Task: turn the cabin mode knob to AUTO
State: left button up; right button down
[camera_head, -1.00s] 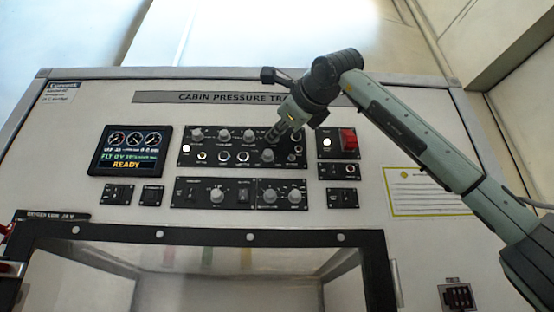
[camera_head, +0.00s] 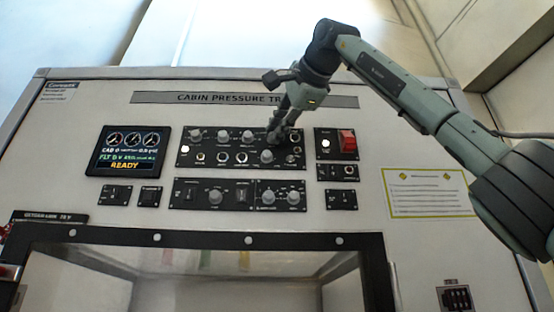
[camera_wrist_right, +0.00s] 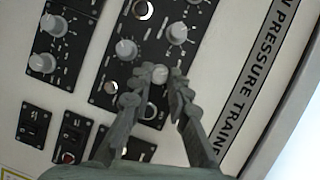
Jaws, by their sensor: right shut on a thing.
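My right gripper (camera_head: 279,134) reaches down from the upper right to the right end of the upper control panel's top row. Its fingers are shut on a grey round knob (camera_wrist_right: 160,74), which shows between the fingertips in the right wrist view. In the head view the fingers mostly hide this knob. Its lettering is too small to read, so I cannot confirm that it is the cabin mode knob or tell its setting. My left gripper is out of view.
The upper panel (camera_head: 183,157) holds several other knobs and toggle switches close by. A red guarded switch (camera_head: 348,140) is to the right. A lit display (camera_head: 128,151) reading READY is at the left. A dark-framed window (camera_head: 200,239) lies below.

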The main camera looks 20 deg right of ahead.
jog(key=shift+a+n, duration=0.1)
jog(key=shift+n, duration=0.4)
jog(key=c, duration=1.4)
grip_release()
jog(key=shift+c, duration=0.2)
jog(key=shift+s, duration=0.15)
jog(key=s+d+r, duration=0.1)
jog(key=s, duration=1)
jog(key=shift+s+r, duration=0.35)
jog(key=shift+r, duration=0.05)
